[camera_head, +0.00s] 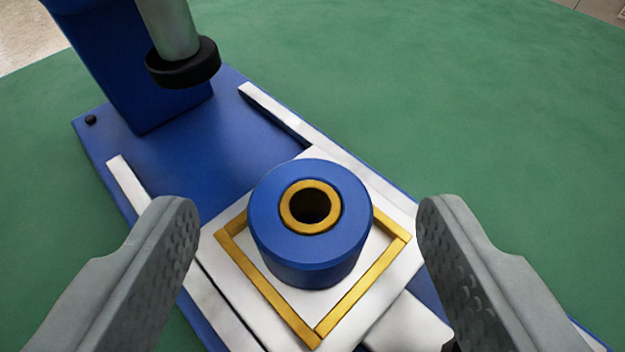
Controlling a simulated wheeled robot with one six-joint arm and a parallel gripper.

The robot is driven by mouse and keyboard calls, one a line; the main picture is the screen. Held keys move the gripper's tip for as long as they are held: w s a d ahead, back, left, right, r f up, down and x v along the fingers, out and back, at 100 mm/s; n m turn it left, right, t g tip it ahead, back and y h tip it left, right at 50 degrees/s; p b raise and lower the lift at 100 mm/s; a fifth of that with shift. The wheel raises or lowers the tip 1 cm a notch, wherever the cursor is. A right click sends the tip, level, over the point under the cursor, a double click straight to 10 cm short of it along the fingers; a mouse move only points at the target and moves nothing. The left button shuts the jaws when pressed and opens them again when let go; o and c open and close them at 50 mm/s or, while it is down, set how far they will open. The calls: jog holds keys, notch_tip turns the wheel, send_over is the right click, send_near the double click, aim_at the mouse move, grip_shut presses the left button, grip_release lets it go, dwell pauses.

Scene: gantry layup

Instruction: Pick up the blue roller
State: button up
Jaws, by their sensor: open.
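The blue roller (305,262) is a short upright cylinder with a gold ring around a dark hole in its top. It stands inside a gold square frame (272,296) on a white plate (238,275). My gripper (308,225) is open. One grey finger is to the left of the roller and the other to the right, with clear gaps on both sides. Neither finger appears to touch it. How far above the plate the fingertips are, I cannot tell.
The white plate sits between white rails (300,128) on a blue base (205,160). Behind the roller stands a blue column (130,60) with a grey rod (168,25) ending in a black disc (183,66). Green floor (450,110) around the base is clear.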

aim_at(311, 195)
jog(key=shift+x, duration=1.7)
jog(key=shift+s, duration=0.1)
jog(key=c, duration=1.1)
notch_tip(311, 195, up, 3)
jog(key=shift+r, duration=0.2)
jog(key=s, duration=1.8)
jog(key=shift+d, duration=0.2)
